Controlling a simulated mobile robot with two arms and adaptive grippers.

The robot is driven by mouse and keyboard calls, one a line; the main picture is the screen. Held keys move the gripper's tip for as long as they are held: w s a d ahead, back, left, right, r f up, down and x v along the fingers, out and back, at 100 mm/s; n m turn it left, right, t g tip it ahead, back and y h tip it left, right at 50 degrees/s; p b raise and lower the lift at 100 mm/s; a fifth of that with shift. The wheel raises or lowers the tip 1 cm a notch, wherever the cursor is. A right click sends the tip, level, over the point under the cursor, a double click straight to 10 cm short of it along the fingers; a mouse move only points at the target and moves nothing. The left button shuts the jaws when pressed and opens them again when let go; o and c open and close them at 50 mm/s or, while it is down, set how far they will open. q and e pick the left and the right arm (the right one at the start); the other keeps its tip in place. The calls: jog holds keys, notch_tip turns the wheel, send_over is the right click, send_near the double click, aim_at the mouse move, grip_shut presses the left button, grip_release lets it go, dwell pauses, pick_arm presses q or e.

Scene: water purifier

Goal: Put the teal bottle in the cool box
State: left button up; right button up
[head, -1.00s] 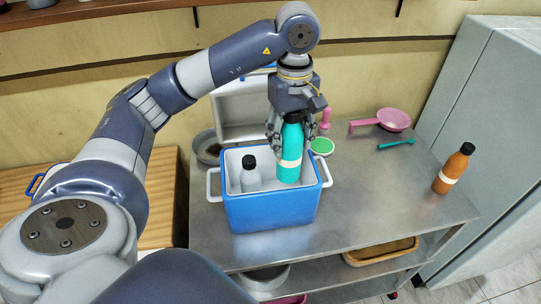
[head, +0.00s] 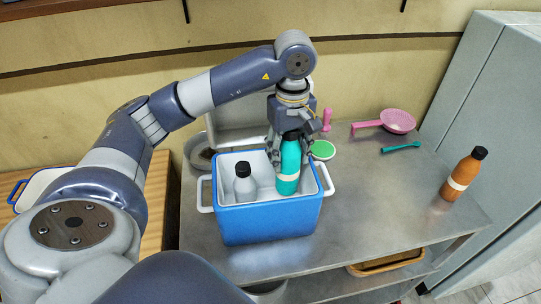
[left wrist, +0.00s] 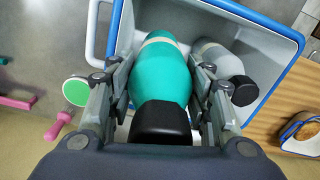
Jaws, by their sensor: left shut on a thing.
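The teal bottle (head: 289,165) has a black cap and a pale band, and its lower part is inside the open blue cool box (head: 268,222). My left gripper (head: 289,150) is shut on the teal bottle and holds it upright from above. In the left wrist view the teal bottle (left wrist: 160,78) lies between the two fingers. A grey-white bottle (head: 245,185) with a black cap stands in the cool box, left of the teal one. Whether the teal bottle touches the box floor is hidden. My right gripper does not show.
On the metal table (head: 385,205) are an orange bottle (head: 463,174), a pink strainer (head: 397,121), a teal utensil (head: 401,147) and a green-faced brush (head: 322,150). The table's right front is clear.

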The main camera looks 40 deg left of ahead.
aim_at(286, 180)
pick_arm(q)
notch_tip(286, 180, down, 4)
jog(key=shift+s+f+p, duration=0.1)
jog(key=shift+f+p, duration=0.15)
jog(key=shift+p, duration=0.4)
jog(key=shift+f+p, duration=0.6)
jog(key=shift+f, duration=1.9)
jog(key=o, duration=1.1)
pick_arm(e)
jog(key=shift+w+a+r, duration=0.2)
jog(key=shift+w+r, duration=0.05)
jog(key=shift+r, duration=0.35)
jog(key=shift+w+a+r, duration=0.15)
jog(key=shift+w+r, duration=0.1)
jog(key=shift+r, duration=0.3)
